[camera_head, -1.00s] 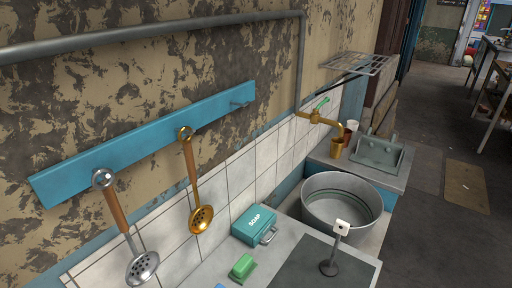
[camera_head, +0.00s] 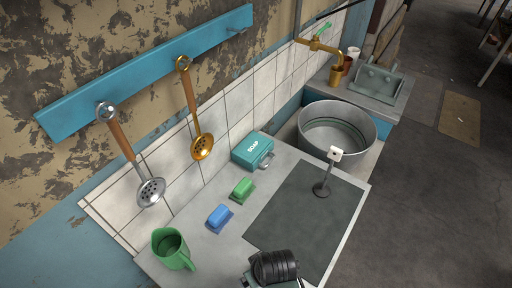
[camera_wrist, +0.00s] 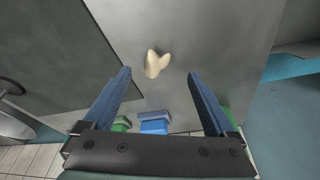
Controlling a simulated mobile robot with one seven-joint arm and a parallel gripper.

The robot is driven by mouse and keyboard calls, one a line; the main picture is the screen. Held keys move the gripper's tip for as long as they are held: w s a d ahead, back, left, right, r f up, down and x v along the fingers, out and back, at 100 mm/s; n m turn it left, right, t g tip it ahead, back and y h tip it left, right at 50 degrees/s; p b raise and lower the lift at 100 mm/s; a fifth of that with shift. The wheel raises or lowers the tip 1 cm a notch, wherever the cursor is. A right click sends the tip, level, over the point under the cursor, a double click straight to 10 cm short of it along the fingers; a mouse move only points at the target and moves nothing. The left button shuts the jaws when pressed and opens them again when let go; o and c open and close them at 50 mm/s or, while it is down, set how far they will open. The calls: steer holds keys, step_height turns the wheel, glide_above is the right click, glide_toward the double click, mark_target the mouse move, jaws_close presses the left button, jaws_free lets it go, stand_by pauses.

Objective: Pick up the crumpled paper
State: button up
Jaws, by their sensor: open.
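A small cream, two-lobed lump, which looks like the crumpled paper (camera_wrist: 154,64), lies on the grey counter (camera_wrist: 185,35) in the wrist view. My gripper (camera_wrist: 158,74) is open, with its two blue fingers spread to either side below the lump in the picture. Nothing is held between the fingers. The paper does not show in the head view. A dark ribbed part, seemingly of my arm, covers some of the counter at the bottom there.
A blue soap (camera_head: 219,215), a green soap (camera_head: 242,187) and a teal soap box (camera_head: 252,149) stand along the tiled wall. A green jug (camera_head: 172,249) is at the near end. A metal basin (camera_head: 338,127) is farther back. Two ladles hang from a blue rail (camera_head: 150,70).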

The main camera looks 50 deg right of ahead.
steer(key=shift+s+d+x, duration=0.1)
steer(key=shift+x, duration=1.05)
steer(key=shift+s+d+x, duration=0.1)
steer(key=shift+x, duration=1.05)
steer(key=c, duration=1.4)
